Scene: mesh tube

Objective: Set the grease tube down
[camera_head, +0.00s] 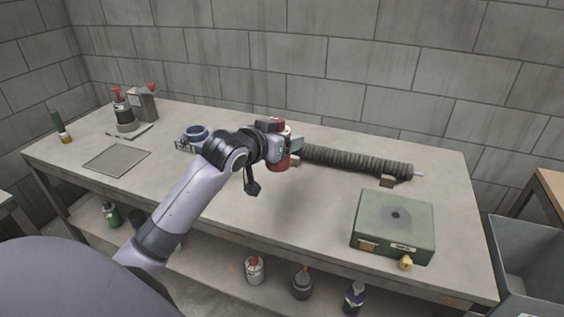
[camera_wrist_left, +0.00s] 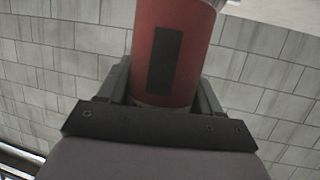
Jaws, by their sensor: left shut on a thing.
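My left gripper (camera_head: 279,146) is shut on a red cylinder, the grease tube (camera_head: 286,162), and holds it roughly upright over the back middle of the workbench. In the left wrist view the grease tube (camera_wrist_left: 197,45) stands between the two dark fingers, with a dark rectangular label on its side. Its top end is cut off in that view. The fingers and wrist partly hide it in the head view. The exact gap between the tube and the workbench (camera_head: 320,215) cannot be told. My right gripper is not in view.
A long ribbed hose (camera_head: 355,162) lies on supports just right of the gripper. A green box (camera_head: 394,225) sits at the right front. A blue ring-shaped thing (camera_head: 195,133) is left of my wrist. A flat grey plate (camera_head: 117,159) lies at left. The front middle of the workbench is clear.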

